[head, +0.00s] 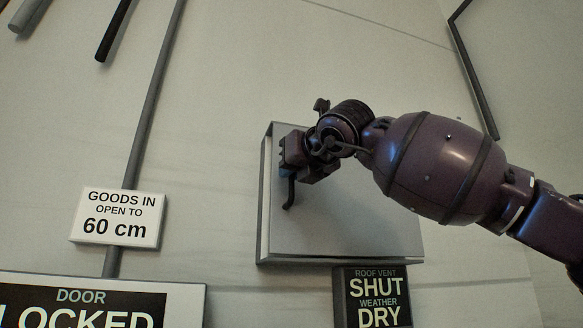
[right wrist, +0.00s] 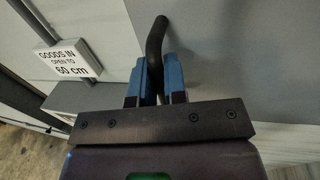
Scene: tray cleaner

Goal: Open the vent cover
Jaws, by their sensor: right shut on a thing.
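The vent cover (head: 345,235) is a flat grey square panel on the wall, in the middle of the head view. It lies over a thin frame and looks shut or nearly so. A dark bent handle (head: 289,192) hangs at its left side. My right gripper (head: 292,160) is at this handle. In the right wrist view, the blue fingers of my right gripper (right wrist: 160,85) are shut on the dark handle (right wrist: 155,45), with the grey cover behind. My left gripper is in neither view.
Below the cover, a dark sign (head: 372,298) reads "ROOF VENT SHUT WEATHER DRY". A white sign (head: 117,217) reading "GOODS IN OPEN TO 60 cm" and a "DOOR LOCKED" sign (head: 190,305) are at the left. A grey pole (head: 155,95) runs up the wall.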

